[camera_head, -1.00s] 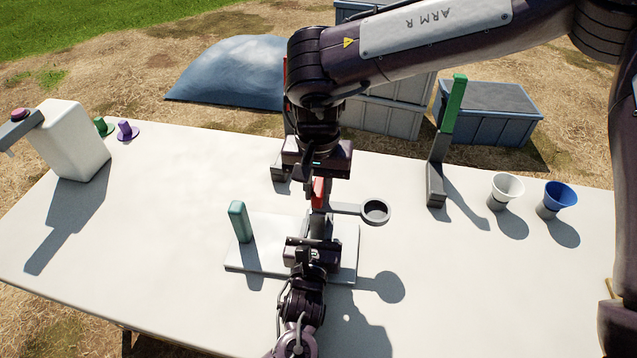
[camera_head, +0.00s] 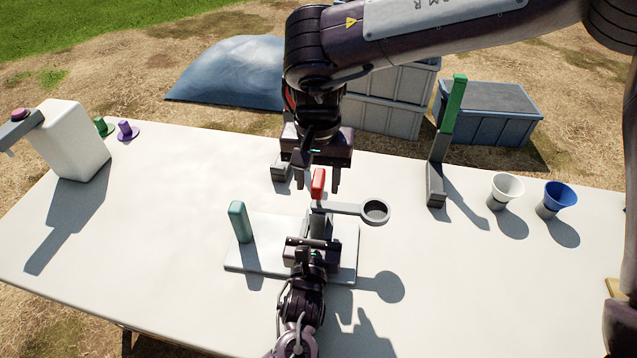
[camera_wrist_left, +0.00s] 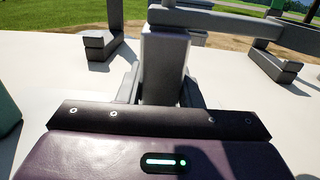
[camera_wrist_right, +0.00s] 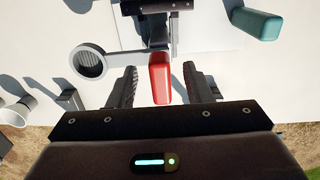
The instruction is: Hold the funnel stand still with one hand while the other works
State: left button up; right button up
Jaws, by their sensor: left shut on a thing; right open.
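The funnel stand has a white base plate (camera_head: 258,262), a grey post (camera_head: 318,228), a side arm ending in a dark ring (camera_head: 375,212), and a red handle (camera_head: 318,182) on top. A teal upright grip (camera_head: 240,221) stands on the plate's left part. My left gripper (camera_head: 316,238) is shut on the grey post, which fills its jaws in the left wrist view (camera_wrist_left: 165,68). My right gripper (camera_head: 316,187) is open near the red handle. In the right wrist view the red handle (camera_wrist_right: 160,78) shows between the spread fingers, with gaps on both sides.
A white pump container (camera_head: 70,140) stands at the left, with green (camera_head: 103,126) and purple (camera_head: 127,130) pieces behind. The front right of the table is clear.

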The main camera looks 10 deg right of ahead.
aim_at(318, 181)
notch_tip(318, 181, up, 12)
dwell(0.4)
pick_arm(q)
jog(key=o, duration=1.2)
jog(key=shift+o, duration=0.2)
jog(key=shift+s, duration=0.1)
